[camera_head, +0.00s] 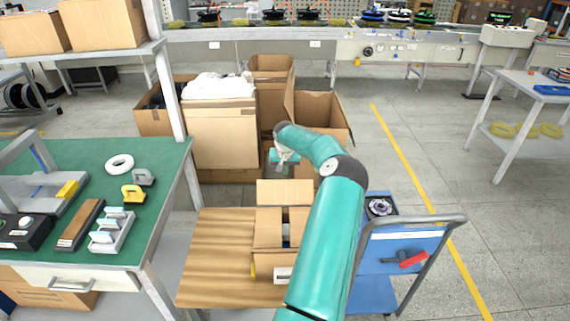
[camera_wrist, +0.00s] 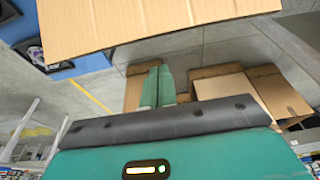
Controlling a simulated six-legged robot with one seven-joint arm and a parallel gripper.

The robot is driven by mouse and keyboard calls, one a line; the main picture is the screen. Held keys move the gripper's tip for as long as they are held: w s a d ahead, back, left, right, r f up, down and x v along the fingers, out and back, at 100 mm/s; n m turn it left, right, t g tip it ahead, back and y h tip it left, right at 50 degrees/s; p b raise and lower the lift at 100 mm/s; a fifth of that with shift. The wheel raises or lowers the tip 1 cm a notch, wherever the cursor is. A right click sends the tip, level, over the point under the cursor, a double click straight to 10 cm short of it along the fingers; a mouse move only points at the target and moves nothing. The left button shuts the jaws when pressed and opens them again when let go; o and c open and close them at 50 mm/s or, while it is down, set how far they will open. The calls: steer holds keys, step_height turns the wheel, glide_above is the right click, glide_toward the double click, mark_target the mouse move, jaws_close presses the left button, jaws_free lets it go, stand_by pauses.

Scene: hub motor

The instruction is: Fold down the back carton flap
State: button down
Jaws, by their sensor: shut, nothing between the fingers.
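The open carton (camera_head: 268,262) stands on a wooden tabletop (camera_head: 215,255). Its back flap (camera_head: 285,192) sticks up at the far side. The left flap (camera_head: 268,228) and right flap (camera_head: 298,220) lie inward, with a narrow gap between them showing something inside. My gripper (camera_head: 282,170) is beyond the back flap, on the side away from the carton, and its tips are hard to make out there. In the wrist view my gripper's teal fingers (camera_wrist: 157,86) are together and empty. A broad cardboard panel (camera_wrist: 150,20), apparently the back flap, fills the top, apart from the fingers.
Large cardboard boxes (camera_head: 222,135) stand on the floor behind the carton. A blue cart (camera_head: 390,248) with a rotor-like part (camera_head: 380,206) and a red-handled tool (camera_head: 412,260) stands at right. A green workbench (camera_head: 85,185) is at left. Open floor lies beyond the cart.

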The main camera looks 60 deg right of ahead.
mark_target(286, 191)
stand_by(0.3)
steer(key=shift+s+a, duration=0.35)
steer(key=shift+a, duration=0.35)
steer(key=shift+s+a, duration=0.3)
steer(key=shift+a, duration=0.35)
steer(key=shift+s+a, duration=0.35)
steer(key=shift+a, duration=0.35)
steer(key=shift+s+a+f, duration=0.1)
steer(key=shift+s+a, duration=0.25)
steer(key=shift+a, duration=0.25)
steer(key=shift+s+a+f, duration=0.15)
steer(key=shift+s+a, duration=0.15)
steer(key=shift+a, duration=0.3)
steer(key=shift+s+a+f, duration=0.1)
steer(key=shift+s+a, duration=0.25)
steer(key=shift+a, duration=0.25)
steer(key=s+a, duration=0.3)
steer(key=a, duration=0.4)
steer(key=shift+s+a+r, duration=0.3)
steer(key=shift+s+a, duration=0.05)
steer(key=shift+s, duration=0.05)
steer(key=shift+f, duration=0.1)
